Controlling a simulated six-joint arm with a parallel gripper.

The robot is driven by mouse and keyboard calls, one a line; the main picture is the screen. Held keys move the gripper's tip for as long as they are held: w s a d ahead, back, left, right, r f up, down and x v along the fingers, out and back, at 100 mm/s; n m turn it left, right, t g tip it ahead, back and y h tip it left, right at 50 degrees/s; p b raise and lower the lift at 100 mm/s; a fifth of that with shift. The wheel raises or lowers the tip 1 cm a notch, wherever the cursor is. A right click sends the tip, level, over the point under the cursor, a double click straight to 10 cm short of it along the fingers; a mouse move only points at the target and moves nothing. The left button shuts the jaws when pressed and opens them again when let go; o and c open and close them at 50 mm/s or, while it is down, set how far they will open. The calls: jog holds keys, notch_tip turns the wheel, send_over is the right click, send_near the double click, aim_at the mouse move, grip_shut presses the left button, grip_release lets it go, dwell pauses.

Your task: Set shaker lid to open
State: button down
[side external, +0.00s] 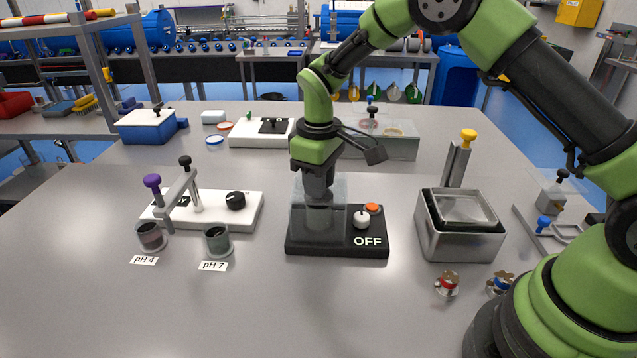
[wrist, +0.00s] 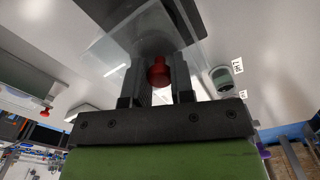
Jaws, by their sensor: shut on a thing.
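The shaker (side external: 340,245) is a black base with an OFF label, a white knob (side external: 361,220) and an orange button (side external: 372,208). Its clear lid (side external: 337,190) stands over the left part of the base. My gripper (side external: 318,200) points down at the lid and overlaps it in the side view. In the wrist view, my gripper (wrist: 158,85) is shut on a red knob (wrist: 158,70), with clear panel (wrist: 195,45) around it. The lid's exact angle is hard to tell, and the fingertips are partly hidden in the side view.
A metal tub (side external: 460,242) with a yellow-knobbed post stands right of the shaker. Left are a white device (side external: 250,212), a pH 4 cup (side external: 150,237) and a pH 7 cup (side external: 217,240). A clear-sided box (side external: 400,147) stands behind. The front table is mostly clear.

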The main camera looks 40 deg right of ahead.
jog(key=w+d, duration=0.6)
jog(key=shift+w+d, duration=0.2)
jog(key=shift+w, duration=0.1)
jog(key=c, duration=1)
grip_release()
jog(key=shift+r, duration=0.15)
jog(key=shift+r, duration=3.65)
